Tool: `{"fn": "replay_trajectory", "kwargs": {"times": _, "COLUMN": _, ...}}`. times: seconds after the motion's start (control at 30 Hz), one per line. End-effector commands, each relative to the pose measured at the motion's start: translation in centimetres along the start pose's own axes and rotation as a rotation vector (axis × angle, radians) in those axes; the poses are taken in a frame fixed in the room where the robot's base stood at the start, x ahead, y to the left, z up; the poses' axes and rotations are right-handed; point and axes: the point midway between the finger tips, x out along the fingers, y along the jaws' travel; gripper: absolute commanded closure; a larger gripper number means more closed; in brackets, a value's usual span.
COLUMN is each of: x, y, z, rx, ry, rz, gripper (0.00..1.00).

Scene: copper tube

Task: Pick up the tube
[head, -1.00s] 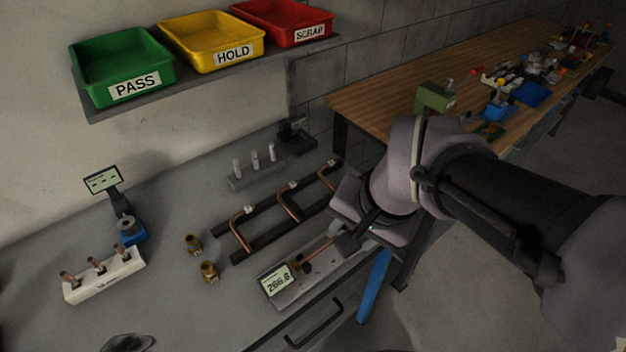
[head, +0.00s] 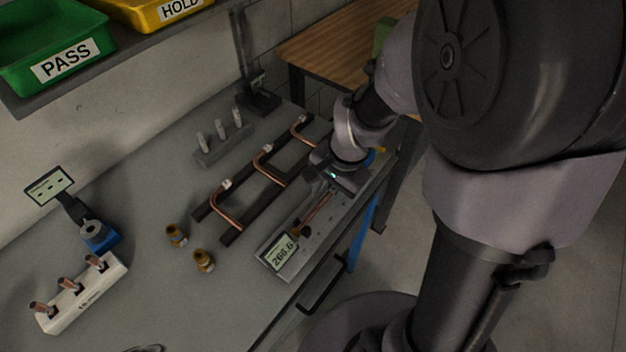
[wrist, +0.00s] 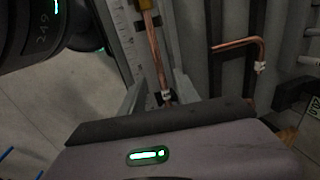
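A straight copper tube (head: 316,208) lies lengthwise in a grey measuring fixture (head: 277,262) with a lit display, near the bench's front edge. In the wrist view the tube (wrist: 152,45) runs upward from my gripper, with a brass-coloured piece at its far end and a small white label at its near end. My gripper (head: 327,186) is low over the fixture's far end. In the wrist view its fingers (wrist: 160,85) stand apart on either side of the tube's labelled end and look open. Whether they touch the tube is unclear.
Several bent copper tubes (head: 228,210) lie on a dark rack (head: 232,238) beside the fixture. Two brass fittings (head: 204,261), a white block (head: 85,292) holding short copper pieces and a grey peg stand (head: 222,152) are on the bench. A green PASS bin (head: 45,50) is on the shelf.

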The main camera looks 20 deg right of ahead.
Motion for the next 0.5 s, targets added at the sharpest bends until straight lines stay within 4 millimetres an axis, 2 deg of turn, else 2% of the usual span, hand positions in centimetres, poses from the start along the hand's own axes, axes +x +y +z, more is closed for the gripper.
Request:
{"fn": "replay_trajectory", "kwargs": {"times": 0.03, "x": 1.7, "y": 0.1, "z": -0.1, "rx": -0.001, "ry": -0.001, "rz": 0.002, "gripper": 0.62}}
{"fn": "replay_trajectory", "kwargs": {"times": 0.1, "x": 2.7, "y": 0.1, "z": 0.0, "rx": 0.0, "ry": -0.001, "rz": 0.001, "gripper": 0.62}}
{"fn": "replay_trajectory", "kwargs": {"times": 0.3, "x": 2.5, "y": 0.0, "z": -0.1, "rx": -0.001, "ry": 0.001, "rz": -0.001, "gripper": 0.62}}
{"fn": "replay_trajectory", "kwargs": {"times": 0.5, "x": 2.5, "y": 0.0, "z": -0.1, "rx": -0.001, "ry": 0.001, "rz": -0.001, "gripper": 1.0}}
